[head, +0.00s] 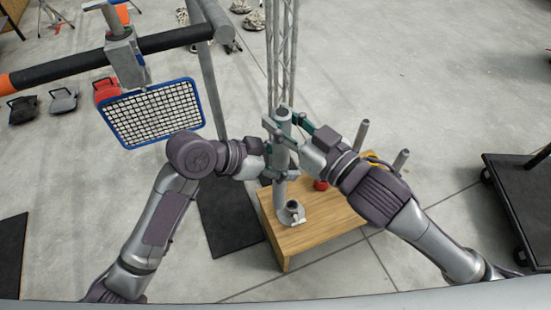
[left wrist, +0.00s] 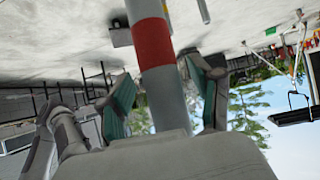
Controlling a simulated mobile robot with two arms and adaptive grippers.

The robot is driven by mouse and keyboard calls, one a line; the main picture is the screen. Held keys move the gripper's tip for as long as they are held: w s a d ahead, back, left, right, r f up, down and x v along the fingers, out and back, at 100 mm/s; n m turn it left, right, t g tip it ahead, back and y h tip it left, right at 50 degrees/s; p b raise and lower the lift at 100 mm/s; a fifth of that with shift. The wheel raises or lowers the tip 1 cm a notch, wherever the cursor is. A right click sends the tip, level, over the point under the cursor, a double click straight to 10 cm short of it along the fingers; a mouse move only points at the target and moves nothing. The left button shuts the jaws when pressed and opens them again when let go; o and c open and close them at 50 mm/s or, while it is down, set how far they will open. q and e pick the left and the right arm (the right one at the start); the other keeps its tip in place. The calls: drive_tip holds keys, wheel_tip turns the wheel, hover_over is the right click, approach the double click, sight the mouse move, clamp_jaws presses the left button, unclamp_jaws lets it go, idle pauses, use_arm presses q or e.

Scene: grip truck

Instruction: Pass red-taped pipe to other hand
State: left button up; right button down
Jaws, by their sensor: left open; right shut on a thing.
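The grey pipe (head: 281,188) is roughly upright above the wooden table. Its red tape band (left wrist: 153,43) shows in the left wrist view, just beyond my left fingers. My right gripper (head: 286,126) is shut on the pipe near its top end. My left gripper (head: 279,164) is lower on the pipe and open. In the left wrist view its green-padded fingers (left wrist: 160,92) stand on either side of the pipe, with gaps visible. In the head view the tape is hidden, and I cannot tell whether the pipe's lower end touches the table.
The wooden table (head: 318,238) holds a metal socket fitting (head: 292,213), a red object (head: 320,185) and upright grey posts (head: 362,135). A blue-framed mesh panel (head: 152,113) stands at the left. A black cart (head: 522,200) is at the right.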

use_arm(q)
clamp_jaws()
use_arm(e)
drive_tip(key=c, duration=0.7)
unclamp_jaws()
drive_tip(key=shift+r, duration=0.1)
